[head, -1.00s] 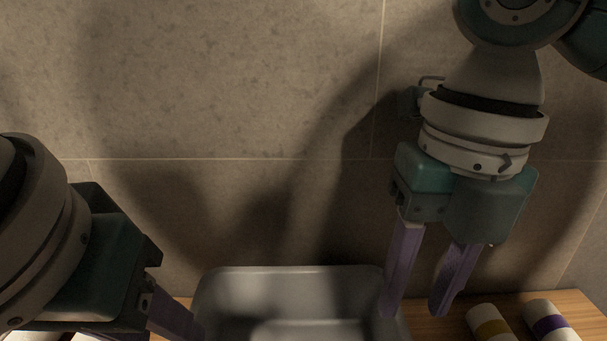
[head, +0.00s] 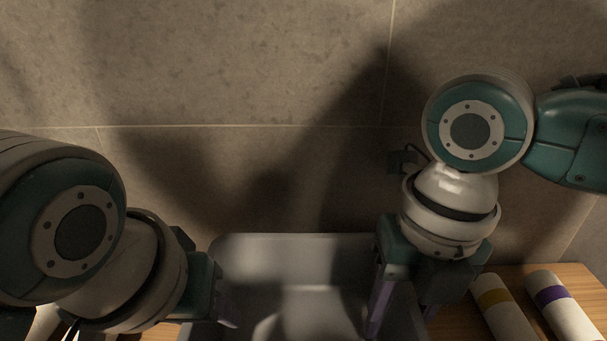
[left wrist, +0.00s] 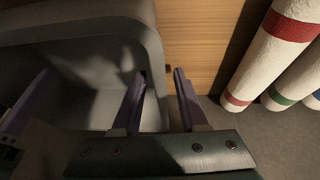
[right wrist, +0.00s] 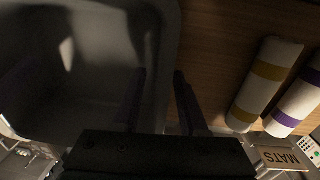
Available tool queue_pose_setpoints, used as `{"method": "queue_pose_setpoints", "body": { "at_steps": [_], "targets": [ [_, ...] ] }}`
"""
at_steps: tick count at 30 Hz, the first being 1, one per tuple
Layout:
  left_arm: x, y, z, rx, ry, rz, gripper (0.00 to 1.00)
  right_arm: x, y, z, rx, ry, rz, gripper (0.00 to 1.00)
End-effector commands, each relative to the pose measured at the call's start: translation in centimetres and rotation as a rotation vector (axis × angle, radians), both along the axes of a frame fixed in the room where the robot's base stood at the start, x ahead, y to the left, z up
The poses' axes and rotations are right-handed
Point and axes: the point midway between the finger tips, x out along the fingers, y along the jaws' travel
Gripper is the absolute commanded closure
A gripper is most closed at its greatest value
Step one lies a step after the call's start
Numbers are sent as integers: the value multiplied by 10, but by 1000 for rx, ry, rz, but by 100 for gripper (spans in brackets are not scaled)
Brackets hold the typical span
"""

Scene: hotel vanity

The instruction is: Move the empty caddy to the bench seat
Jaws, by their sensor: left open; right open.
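The caddy is a grey open-topped bin (head: 300,245) on the wooden counter against the tiled wall; it looks empty in the head view. My left gripper (left wrist: 157,85) is open, with one finger inside the caddy and the other outside, its side wall between them. My right gripper (right wrist: 158,80) is open in the same way at the opposite side wall, one finger inside and one outside. In the head view my right gripper (head: 402,315) points down at the caddy's right edge. The caddy's front is cut off there. The bench seat is not in view.
Rolled white towels with yellow (head: 503,305) and purple (head: 562,305) bands lie right of the caddy. Rolls with red (left wrist: 270,45) and green (left wrist: 290,90) bands lie on the other side. The tiled wall (head: 250,60) stands close behind.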

Motion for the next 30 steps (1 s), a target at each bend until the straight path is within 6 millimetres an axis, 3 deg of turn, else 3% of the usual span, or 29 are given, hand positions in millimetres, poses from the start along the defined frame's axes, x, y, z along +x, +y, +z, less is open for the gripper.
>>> {"method": "queue_pose_setpoints", "body": {
  "at_steps": [13,24,30],
  "targets": [
    [4,0,-9,0,-1,1,59,0,0,-9,-1,-1,1,59],
    [4,0,-8,0,-1,0,100,0,0,-9,-1,-1,1,100],
    [4,0,-8,0,-1,0,100,0,0,-9,-1,-1,1,100]
  ]
}}
